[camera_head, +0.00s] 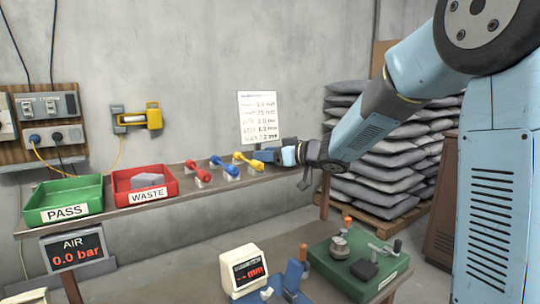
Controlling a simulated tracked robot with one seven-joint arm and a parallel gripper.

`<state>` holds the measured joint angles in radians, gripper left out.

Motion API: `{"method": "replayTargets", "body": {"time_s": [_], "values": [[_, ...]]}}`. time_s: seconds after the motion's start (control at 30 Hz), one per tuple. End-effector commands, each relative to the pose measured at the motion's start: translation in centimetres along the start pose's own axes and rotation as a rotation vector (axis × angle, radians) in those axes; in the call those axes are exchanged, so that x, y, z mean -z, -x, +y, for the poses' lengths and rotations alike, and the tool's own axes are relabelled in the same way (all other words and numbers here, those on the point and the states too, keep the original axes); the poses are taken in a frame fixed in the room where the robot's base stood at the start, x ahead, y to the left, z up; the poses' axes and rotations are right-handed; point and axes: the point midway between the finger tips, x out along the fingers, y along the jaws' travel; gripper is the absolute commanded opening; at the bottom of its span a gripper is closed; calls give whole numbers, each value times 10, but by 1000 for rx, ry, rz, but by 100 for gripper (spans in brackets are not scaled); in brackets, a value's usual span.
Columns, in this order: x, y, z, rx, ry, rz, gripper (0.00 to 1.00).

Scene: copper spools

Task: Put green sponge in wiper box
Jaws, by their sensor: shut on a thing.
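My gripper (268,156) is at the right part of the back shelf. Its dark fingers meet the right end of a yellow dumbbell-shaped piece (247,161), and it appears shut on that piece. The piece is still at its small white stand on the shelf. The fingertips are small and partly hidden by the gripper body. I cannot make out a green sponge in this view. No box marked for wipers shows.
On the shelf (120,211) stand a green PASS bin (64,212), a red WASTE bin (146,195) holding a grey block (148,180), and similar red (198,172) and blue (224,167) pieces. The lower bench holds a gauge display (243,272) and a green plate (330,276) with fixtures.

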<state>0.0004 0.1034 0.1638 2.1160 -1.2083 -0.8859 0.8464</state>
Motion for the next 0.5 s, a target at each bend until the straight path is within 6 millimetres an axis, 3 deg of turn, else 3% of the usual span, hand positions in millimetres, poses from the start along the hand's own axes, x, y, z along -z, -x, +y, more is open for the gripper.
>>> {"method": "replayTargets", "body": {"time_s": [0.17,0.2,0.43,0.5], "values": [[-3,0,0,0,0,-1,19],[-2,0,0,0,0,0,52],[-2,0,0,0,0,0,74],[-2,0,0,0,0,0,74]]}}
